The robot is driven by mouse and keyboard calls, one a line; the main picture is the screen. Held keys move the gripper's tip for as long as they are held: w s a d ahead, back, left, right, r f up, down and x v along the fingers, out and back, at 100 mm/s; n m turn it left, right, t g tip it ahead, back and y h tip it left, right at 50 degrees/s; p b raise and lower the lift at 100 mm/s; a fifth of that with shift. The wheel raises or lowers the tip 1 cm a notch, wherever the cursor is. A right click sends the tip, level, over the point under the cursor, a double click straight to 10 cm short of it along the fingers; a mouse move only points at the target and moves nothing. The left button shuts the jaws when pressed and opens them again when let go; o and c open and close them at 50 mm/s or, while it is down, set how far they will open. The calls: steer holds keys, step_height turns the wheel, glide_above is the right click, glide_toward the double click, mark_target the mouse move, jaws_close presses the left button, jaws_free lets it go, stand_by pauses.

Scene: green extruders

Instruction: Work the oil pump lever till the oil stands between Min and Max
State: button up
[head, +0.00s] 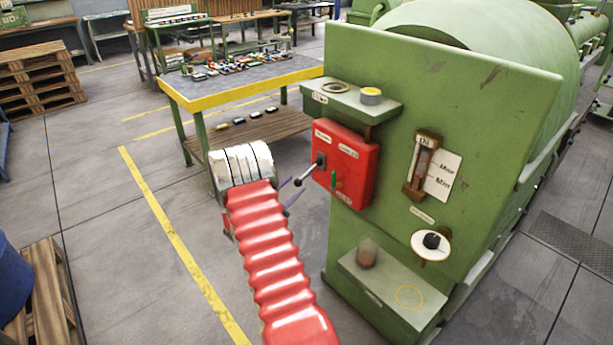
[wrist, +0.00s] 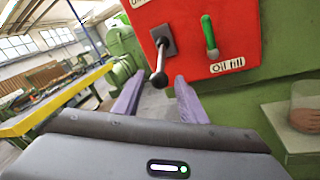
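The red box (head: 350,165) on the green machine bears a grey lever with a dark knob (head: 299,182), which slants down to the left. It also shows in the wrist view (wrist: 158,78). A small green lever (wrist: 210,38) stands to its right, above a label reading "Oil fill". My gripper (head: 290,190) is open, its two purple fingers apart. In the wrist view the knob appears between the fingertips (wrist: 160,84); I cannot tell whether they touch it. The oil gauge (head: 422,165) has Max and Min marks; its brownish oil level is too small to read surely.
A round white plate with a black knob (head: 431,245) sits below the gauge. A lower green ledge (head: 385,290) carries a brownish jar (head: 367,252). A yellow-edged table (head: 240,82) stands behind my arm.

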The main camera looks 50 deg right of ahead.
mark_target(303, 178)
steer(key=d, duration=0.9)
steer(key=shift+w, duration=0.2)
steer(key=shift+c, duration=0.3)
jaws_close()
